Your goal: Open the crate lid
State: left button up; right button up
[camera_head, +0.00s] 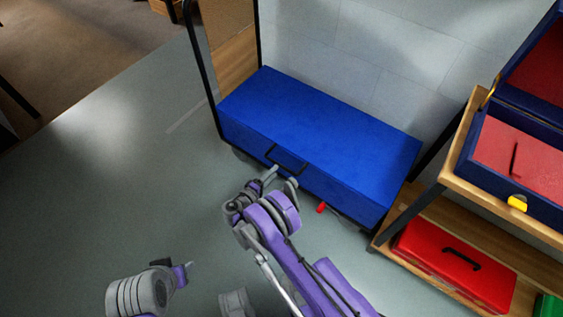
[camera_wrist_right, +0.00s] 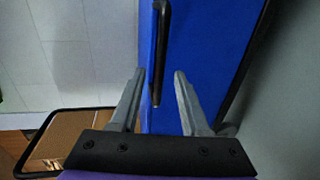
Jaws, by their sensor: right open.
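My right gripper (camera_head: 281,172) is open just in front of the handle. In the right wrist view, the handle (camera_wrist_right: 163,40) runs down to between the two spread fingertips of the right gripper (camera_wrist_right: 160,72). I cannot tell whether a finger touches it. My left gripper (camera_head: 186,266) is low at the left, far from the crate; its fingers are too small to read.
A wooden shelf (camera_head: 455,182) at the right carries an open blue case (camera_head: 497,160) with red lining and a yellow latch. A red case (camera_head: 452,262) lies on its lower level. A small red thing (camera_head: 321,207) is below the crate's front. Floor at left is clear.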

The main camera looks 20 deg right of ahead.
jog(key=b+x, duration=0.1)
jog(key=x, duration=0.7)
jog(key=shift+w+d, duration=0.25)
jog(key=shift+d, duration=0.1)
grip_shut()
dwell(1.0)
